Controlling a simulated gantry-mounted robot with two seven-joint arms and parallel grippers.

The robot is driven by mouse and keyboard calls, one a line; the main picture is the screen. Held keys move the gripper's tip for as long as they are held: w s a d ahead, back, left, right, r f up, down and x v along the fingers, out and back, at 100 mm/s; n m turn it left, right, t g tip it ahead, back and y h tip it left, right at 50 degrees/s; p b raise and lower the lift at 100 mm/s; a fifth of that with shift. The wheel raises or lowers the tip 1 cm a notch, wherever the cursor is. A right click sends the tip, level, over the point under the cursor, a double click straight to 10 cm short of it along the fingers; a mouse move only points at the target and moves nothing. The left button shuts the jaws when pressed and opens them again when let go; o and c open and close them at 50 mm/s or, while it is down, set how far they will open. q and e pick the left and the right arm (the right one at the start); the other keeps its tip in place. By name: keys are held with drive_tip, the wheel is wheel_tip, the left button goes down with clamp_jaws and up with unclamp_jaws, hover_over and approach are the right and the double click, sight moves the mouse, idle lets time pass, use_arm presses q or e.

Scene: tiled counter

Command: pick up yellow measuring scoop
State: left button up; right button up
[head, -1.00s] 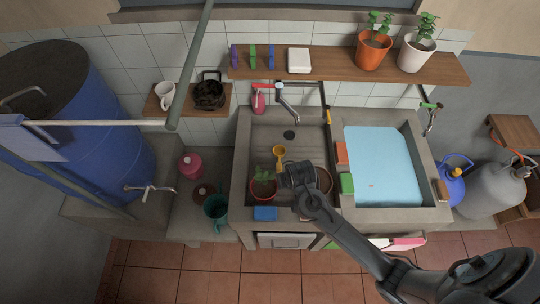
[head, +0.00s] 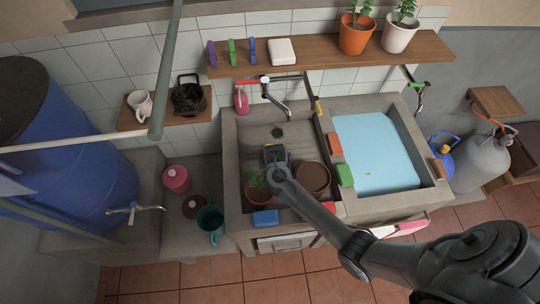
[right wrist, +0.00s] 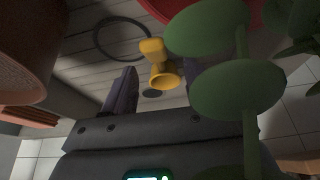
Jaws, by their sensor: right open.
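The yellow measuring scoop (right wrist: 158,65) shows in the right wrist view, on the basin floor beyond and between my fingers, with a visible gap to them. In the head view it is hidden under my right gripper (head: 272,155). My right gripper (right wrist: 162,82) is open and empty, over the left basin. Its right finger is partly covered by green leaves. My left gripper is not in view.
A potted plant (head: 257,180) stands close to the gripper's left, its leaves (right wrist: 237,90) crowding the right wrist view. A brown pot (head: 313,177) stands to its right. A blue sponge (head: 265,217) lies in front. The faucet (head: 275,97) is behind.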

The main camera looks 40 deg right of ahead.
drive_tip(key=shift+b+x, duration=0.35)
drive_tip(key=shift+x, duration=2.15)
drive_tip(key=shift+s, duration=0.2)
drive_tip(key=shift+c, duration=0.4)
drive_tip(key=c, duration=1)
